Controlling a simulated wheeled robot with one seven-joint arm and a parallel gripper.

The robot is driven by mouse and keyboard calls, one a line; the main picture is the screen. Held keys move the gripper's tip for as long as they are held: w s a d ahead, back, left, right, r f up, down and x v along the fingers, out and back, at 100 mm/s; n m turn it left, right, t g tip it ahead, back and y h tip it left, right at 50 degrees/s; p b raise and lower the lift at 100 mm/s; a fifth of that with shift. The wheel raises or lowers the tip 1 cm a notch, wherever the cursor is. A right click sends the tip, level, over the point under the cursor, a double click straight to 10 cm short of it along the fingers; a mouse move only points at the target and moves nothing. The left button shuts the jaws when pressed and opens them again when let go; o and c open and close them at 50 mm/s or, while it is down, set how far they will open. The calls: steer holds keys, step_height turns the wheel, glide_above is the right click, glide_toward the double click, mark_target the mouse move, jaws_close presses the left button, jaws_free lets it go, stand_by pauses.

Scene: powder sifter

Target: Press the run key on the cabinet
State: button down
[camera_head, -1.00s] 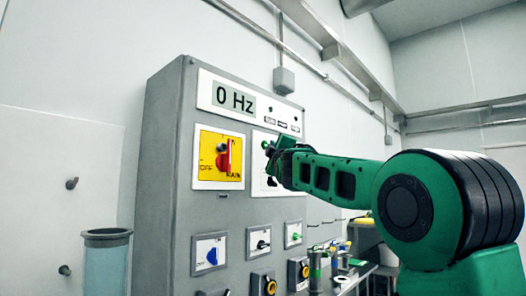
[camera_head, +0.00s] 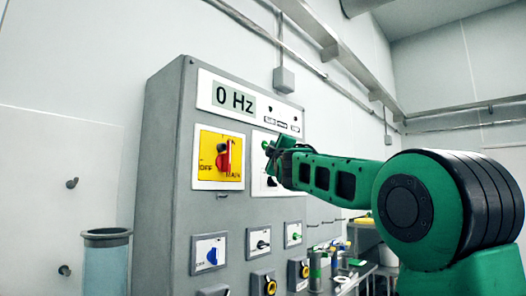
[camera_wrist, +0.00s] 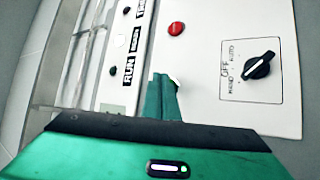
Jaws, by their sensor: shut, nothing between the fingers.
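The grey cabinet (camera_head: 160,150) stands at the centre left in the head view, and its display (camera_head: 234,99) reads 0 Hz. My gripper (camera_head: 268,148) is in front of a white panel on the cabinet's right part. In the wrist view my green fingers (camera_wrist: 163,90) are shut and empty, pointing at this panel. A small pale, bright round key (camera_wrist: 175,84) shows at the right side of the fingertips, partly hidden by them. I cannot tell whether they touch. A red button (camera_wrist: 176,28) and a black OFF/HAND/AUTO knob (camera_wrist: 258,66) lie apart from the fingers. A RUN label (camera_wrist: 128,72) sits left of them.
A yellow plate with a red switch (camera_head: 224,157) is left of my gripper. Several smaller switches, one blue (camera_head: 211,256), sit lower on the cabinet. A blue-grey cylinder (camera_head: 106,262) stands at lower left. A conduit box (camera_head: 284,79) is on the wall above.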

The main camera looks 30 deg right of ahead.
steer(key=shift+w+a, duration=0.3)
steer(key=shift+w, duration=0.45)
stand_by(1.2)
steer(key=shift+s, duration=0.1)
steer(key=shift+s+d, duration=0.25)
steer(key=shift+s, duration=0.45)
steer(key=shift+r, duration=0.1)
steer(key=s, duration=0.1)
steer(key=s+d, duration=0.1)
steer(key=s, duration=0.2)
steer(key=shift+s+d, duration=0.4)
stand_by(0.8)
